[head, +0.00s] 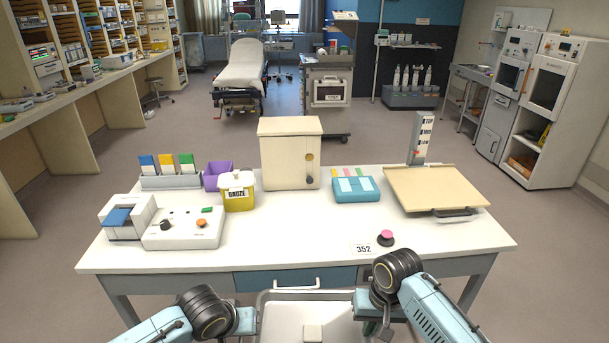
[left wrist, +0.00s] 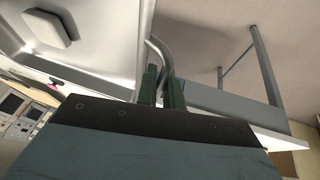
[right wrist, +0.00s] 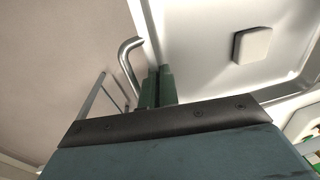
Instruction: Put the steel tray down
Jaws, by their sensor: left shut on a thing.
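The steel tray (head: 285,312) is at the bottom of the head view, in front of the table's near edge, and its near part is cut off. A small pale block (head: 313,333) lies in it; the block also shows in the left wrist view (left wrist: 47,25) and the right wrist view (right wrist: 252,44). My left gripper (left wrist: 160,82) is shut on the tray's bent handle at its left side.
The white table (head: 290,248) has a clear strip along its front middle.

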